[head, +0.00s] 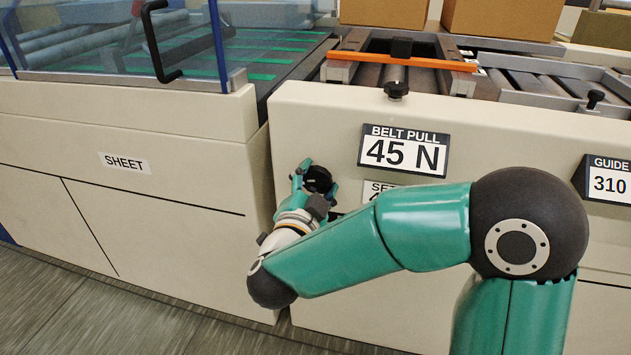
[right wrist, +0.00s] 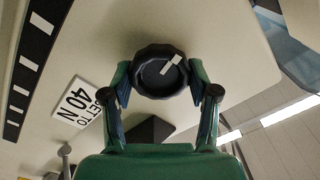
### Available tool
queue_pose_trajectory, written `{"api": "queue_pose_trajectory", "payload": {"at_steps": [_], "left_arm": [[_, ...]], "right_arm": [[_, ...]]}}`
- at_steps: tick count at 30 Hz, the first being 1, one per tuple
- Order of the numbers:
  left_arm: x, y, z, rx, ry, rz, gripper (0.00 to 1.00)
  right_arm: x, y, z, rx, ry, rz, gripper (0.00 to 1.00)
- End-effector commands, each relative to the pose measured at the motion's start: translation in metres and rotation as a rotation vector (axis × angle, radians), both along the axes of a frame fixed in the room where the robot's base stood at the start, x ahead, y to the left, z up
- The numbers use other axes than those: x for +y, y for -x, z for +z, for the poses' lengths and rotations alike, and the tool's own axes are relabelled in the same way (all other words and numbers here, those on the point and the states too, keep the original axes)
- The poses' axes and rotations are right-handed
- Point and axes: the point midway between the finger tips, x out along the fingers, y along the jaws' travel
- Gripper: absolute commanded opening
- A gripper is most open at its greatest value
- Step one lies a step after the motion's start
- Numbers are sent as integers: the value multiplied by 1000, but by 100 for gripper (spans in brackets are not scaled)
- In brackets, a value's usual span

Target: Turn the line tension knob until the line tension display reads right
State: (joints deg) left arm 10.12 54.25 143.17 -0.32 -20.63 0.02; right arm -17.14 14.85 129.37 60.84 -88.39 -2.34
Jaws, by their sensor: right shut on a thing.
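A dark round knob (head: 319,178) sits on the front of the cream machine housing, below and left of the display. In the right wrist view the knob (right wrist: 150,82) carries a white pointer mark aimed toward the upper right. My right gripper (head: 315,182) is shut on the knob, with a finger on each side of its rim in the right wrist view (right wrist: 160,76). The display (head: 403,151) is headed BELT PULL, not line tension, and reads 45 N. A sign below it is partly hidden by my right arm; in the right wrist view this sign (right wrist: 77,104) reads SET TO 40 N. My left gripper is not in view.
A second display (head: 608,182) headed GUIDE reads 310 at the right edge. A cabinet marked SHEET (head: 124,162) stands left. Cardboard boxes (head: 500,16) and an orange bar (head: 400,61) are above the housing. Floor (head: 60,300) shows at lower left.

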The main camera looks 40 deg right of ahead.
Motion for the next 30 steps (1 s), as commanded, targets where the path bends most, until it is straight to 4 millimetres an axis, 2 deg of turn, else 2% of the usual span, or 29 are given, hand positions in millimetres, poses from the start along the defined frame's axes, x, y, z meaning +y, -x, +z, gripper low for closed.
{"api": "queue_pose_trajectory", "payload": {"at_steps": [3, 11, 12, 16, 26, 30], "left_arm": [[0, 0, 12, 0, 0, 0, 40], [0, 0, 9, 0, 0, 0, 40], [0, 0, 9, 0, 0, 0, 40], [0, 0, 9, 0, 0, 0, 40], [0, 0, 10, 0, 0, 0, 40], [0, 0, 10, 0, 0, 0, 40]], "right_arm": [[-1, 1, 2, 56, 42, -4, 25], [-1, 1, -2, 68, 53, -5, 25], [-1, 1, -2, 68, 53, -5, 65], [-1, 1, -1, 67, 53, -4, 85], [0, 1, -1, 65, 53, -2, 85], [7, 6, -1, 65, 54, 0, 85]]}}
